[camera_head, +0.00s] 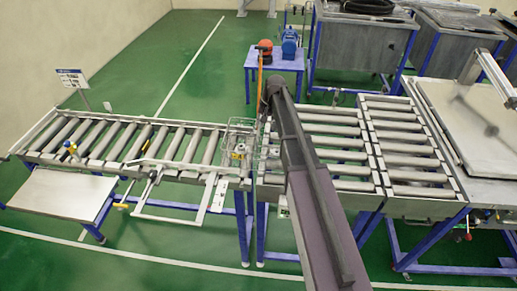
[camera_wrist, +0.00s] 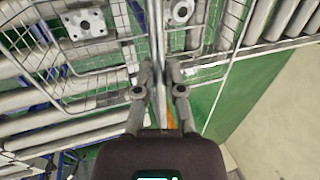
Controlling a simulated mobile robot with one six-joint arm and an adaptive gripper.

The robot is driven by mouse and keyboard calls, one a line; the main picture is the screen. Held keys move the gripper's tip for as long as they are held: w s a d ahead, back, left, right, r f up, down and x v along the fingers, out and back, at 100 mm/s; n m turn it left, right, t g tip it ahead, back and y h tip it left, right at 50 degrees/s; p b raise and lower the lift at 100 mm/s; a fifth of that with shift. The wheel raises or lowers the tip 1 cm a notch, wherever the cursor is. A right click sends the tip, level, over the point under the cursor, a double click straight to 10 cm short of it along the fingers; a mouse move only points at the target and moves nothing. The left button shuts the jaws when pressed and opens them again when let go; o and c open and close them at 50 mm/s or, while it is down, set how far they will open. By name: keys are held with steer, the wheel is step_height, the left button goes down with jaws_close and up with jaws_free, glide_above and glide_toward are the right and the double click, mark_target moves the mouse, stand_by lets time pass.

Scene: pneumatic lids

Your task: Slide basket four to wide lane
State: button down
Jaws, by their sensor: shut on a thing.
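A wire basket (camera_head: 238,145) stands at the right end of the left roller conveyor (camera_head: 140,145), beside the gap to the right-hand rollers. It holds grey metal parts with holes, which show in the wrist view (camera_wrist: 85,23). In the wrist view, my gripper (camera_wrist: 160,82) is shut on an upright bar or wall of the wire basket (camera_wrist: 110,75), with mesh on both sides. In the head view my arm hides the gripper. No number on the basket is readable. Right of my arm lie a wider roller lane (camera_head: 335,143) and a second lane (camera_head: 405,145).
A flat side table (camera_head: 65,193) stands at the front left, and a sign (camera_head: 72,78) behind the conveyor. A small blue table (camera_head: 275,62) and grey tanks (camera_head: 360,45) stand behind. A lidded station (camera_head: 460,120) adjoins the right lanes.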

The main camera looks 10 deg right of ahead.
steer(key=s+d, duration=0.2)
steer(key=d, duration=0.4)
stand_by(0.9)
steer(key=shift+s+d, duration=0.1)
steer(key=shift+d, duration=0.1)
stand_by(0.4)
steer(key=shift+s+d, duration=0.4)
steer(key=shift+d, duration=0.8)
steer(key=shift+s+d, duration=0.4)
steer(key=shift+d, duration=0.75)
steer(key=shift+s+d, duration=0.4)
steer(key=shift+d, duration=1)
steer(key=s+d, duration=0.2)
steer(key=d, duration=0.5)
steer(key=shift+s+d, duration=0.15)
steer(key=shift+s, duration=0.15)
steer(key=shift+d, duration=0.2)
steer(key=shift+s+d, duration=0.25)
steer(key=shift+d, duration=0.35)
steer(key=shift+s+d, duration=0.2)
steer(key=shift+d, duration=0.45)
steer(key=shift+s+d, duration=0.25)
steer(key=shift+d, duration=0.35)
